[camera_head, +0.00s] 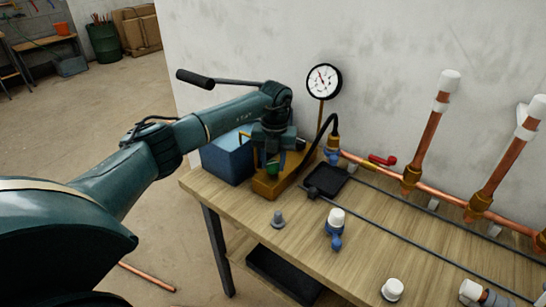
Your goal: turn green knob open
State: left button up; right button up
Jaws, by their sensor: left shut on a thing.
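The green knob (272,168) sits low on the front of a yellow-orange hand pump (268,187) on the wooden bench. My left arm comes in from the left, and its gripper (273,157) points down over the knob. The jaws are shut on the green knob and hide most of it; only a small green part shows below them. How far the knob is turned cannot be seen. My right gripper is not in view.
A pump handle (196,78) sticks out left behind my arm. A blue box (226,158) stands left of the pump, a gauge (324,81) behind it. A black tray (327,180), a black hose (318,133) and copper pipes (425,140) lie right. Small fittings stand in front.

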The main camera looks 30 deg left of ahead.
aim_at(275, 163)
pick_arm(q)
jog(key=n+p, duration=0.2)
jog(key=n, duration=0.4)
jog(key=shift+w+r+n+p, duration=0.1)
jog(key=shift+n+p, duration=0.2)
jog(key=shift+a, duration=0.1)
dwell(0.3)
jog(key=o, duration=1)
notch_tip(275, 163, up, 13)
jog(key=b, duration=0.1)
jog(key=shift+w+b, duration=0.15)
jog(key=shift+b, duration=0.15)
jog(key=shift+d, duration=0.2)
